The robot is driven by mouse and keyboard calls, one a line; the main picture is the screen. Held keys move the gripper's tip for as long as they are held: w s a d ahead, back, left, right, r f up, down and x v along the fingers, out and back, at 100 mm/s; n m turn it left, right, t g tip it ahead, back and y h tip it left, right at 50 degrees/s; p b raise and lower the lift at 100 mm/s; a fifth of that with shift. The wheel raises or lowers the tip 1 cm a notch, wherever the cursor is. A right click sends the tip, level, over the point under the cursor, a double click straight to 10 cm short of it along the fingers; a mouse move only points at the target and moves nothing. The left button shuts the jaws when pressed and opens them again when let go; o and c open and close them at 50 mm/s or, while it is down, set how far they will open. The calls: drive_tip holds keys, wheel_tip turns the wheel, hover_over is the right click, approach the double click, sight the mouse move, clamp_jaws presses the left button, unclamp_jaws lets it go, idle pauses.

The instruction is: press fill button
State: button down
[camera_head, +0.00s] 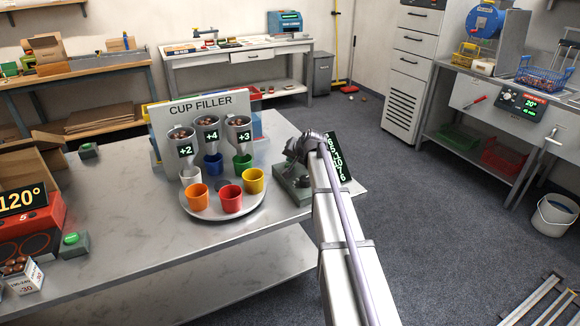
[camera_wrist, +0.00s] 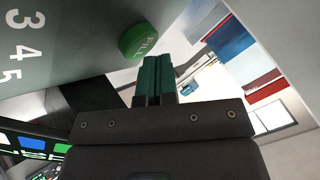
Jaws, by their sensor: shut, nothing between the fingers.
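The round green button marked FILL (camera_wrist: 138,41) sits on a grey panel (camera_wrist: 60,45) with the digits 3, 4, 5 in the wrist view. My gripper (camera_wrist: 157,60) is shut and empty, its dark green fingertips right beside the button's lower right edge. I cannot tell whether they touch it. In the head view my gripper (camera_head: 298,158) is over a grey-green box (camera_head: 291,186) at the table's right end; the button is not clearly visible there. The cup filler (camera_head: 200,100) has hoppers marked +2, +4 and +3. Coloured cups stand on its round tray (camera_head: 206,212).
A dark panel with green digits (camera_head: 339,158) stands just right of my gripper. A red heater (camera_head: 30,228) showing 120° and a green-button box (camera_head: 74,243) are at the left. The table's front middle (camera_head: 140,262) is clear.

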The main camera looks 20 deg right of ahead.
drive_tip(key=shift+f+b, duration=0.35)
drive_tip(key=shift+b, duration=0.05)
idle(0.4)
drive_tip(key=shift+r+p, duration=0.8)
drive_tip(key=shift+p, duration=0.05)
wheel_tip(320, 180, up, 5)
drive_tip(key=p, duration=0.5)
drive_tip(key=shift+r, duration=0.1)
idle(0.5)
